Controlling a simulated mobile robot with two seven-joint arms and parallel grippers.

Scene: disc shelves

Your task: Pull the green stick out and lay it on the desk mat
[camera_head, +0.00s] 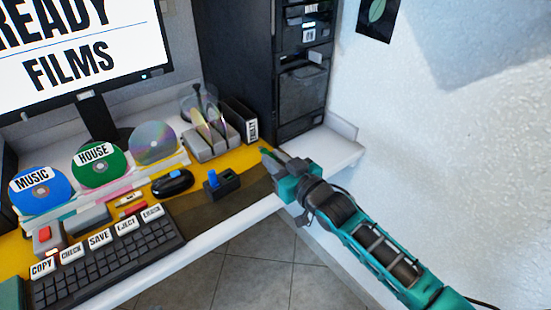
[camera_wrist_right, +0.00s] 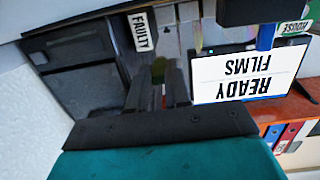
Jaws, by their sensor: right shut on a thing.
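My right gripper (camera_head: 273,156) is shut on the green stick (camera_head: 264,150). Only a small green end shows past the fingertips in the head view. In the wrist view the fingers (camera_wrist_right: 158,82) stand close together with a small greenish patch between them. The gripper is to the right of the black stick holder (camera_head: 229,185), clear of it. A blue stick (camera_head: 213,178) stands upright in that holder. The yellow desk mat (camera_head: 245,161) lies along the desk, darker toward the front edge.
A disc rack (camera_head: 205,146) and a black FAULTY box (camera_head: 239,118) stand behind the gripper. A dark computer tower (camera_head: 300,95) rises at the back right. A black mouse (camera_head: 172,183) and keyboard (camera_head: 105,258) lie to the left. The mat's front right part is clear.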

